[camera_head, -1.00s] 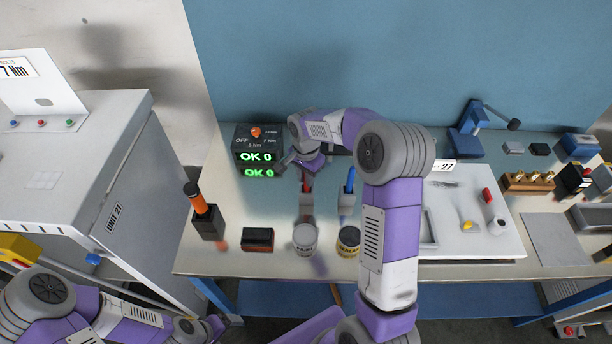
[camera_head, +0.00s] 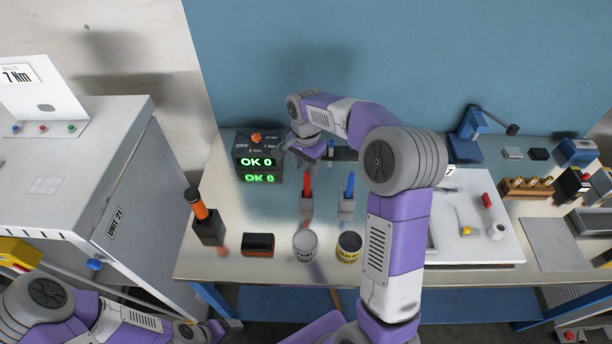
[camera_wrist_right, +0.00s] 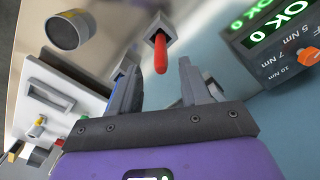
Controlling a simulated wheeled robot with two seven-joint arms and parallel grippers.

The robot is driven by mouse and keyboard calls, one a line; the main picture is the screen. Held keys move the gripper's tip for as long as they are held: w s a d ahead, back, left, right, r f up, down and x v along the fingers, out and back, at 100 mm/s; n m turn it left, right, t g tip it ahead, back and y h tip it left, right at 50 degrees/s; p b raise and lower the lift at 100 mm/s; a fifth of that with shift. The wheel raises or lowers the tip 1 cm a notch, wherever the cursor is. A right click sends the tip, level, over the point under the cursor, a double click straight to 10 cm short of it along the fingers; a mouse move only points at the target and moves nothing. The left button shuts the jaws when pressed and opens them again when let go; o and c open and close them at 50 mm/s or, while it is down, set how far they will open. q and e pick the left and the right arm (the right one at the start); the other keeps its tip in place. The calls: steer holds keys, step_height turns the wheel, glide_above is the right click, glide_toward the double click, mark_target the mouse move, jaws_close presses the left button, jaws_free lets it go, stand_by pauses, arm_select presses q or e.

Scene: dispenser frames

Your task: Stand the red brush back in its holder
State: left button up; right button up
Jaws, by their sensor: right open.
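The red brush (camera_head: 307,183) stands upright, handle up, in its grey holder (camera_head: 306,204) on the bench. The wrist view shows the red handle (camera_wrist_right: 160,55) rising from the square holder (camera_wrist_right: 157,22). My right gripper (camera_head: 294,160) is open and empty, above and behind the brush in the head view. In the wrist view its two fingers (camera_wrist_right: 158,74) are spread on either side of the handle's end, with gaps to it. My left gripper (camera_head: 208,331) is low at the bottom left, and its jaws are not clear.
A blue brush (camera_head: 349,184) stands in a similar holder to the right. Two cans (camera_head: 304,246) (camera_head: 348,247) stand in front. The black display box (camera_head: 258,156) is just left of my right gripper. An orange-handled tool (camera_head: 197,206) and a dark block (camera_head: 258,244) are to the left.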

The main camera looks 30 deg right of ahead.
steer(key=shift+r, duration=2.3)
